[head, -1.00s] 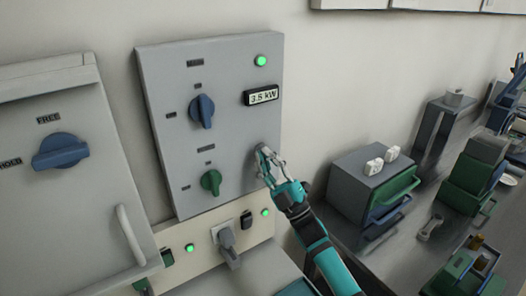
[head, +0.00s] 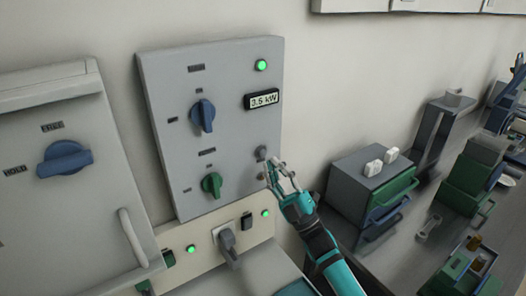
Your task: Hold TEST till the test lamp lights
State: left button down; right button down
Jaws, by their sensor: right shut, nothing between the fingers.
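The grey control panel (head: 225,120) hangs on the wall, with a lit green lamp (head: 261,65) at its upper right. A small round grey button (head: 260,153) shows at its lower right, with another small round part just below it, partly behind the fingers; I cannot read which is TEST. My right gripper (head: 273,169) is shut and empty, its fingertips just right of and below the button, seemingly clear of it. My left gripper is not in view.
The panel also bears a blue knob (head: 203,116), a green knob (head: 212,185) and a 3.5 kW display (head: 263,99). Two lit green lamps and a grey plug (head: 228,247) are below. A furnace with a handle (head: 132,237) stands left; a drawer box (head: 368,185) stands right.

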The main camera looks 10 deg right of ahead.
jog(key=s, duration=0.1)
jog(key=s+d+p, duration=0.1)
jog(key=s, duration=0.1)
jog(key=shift+s+d, duration=0.1)
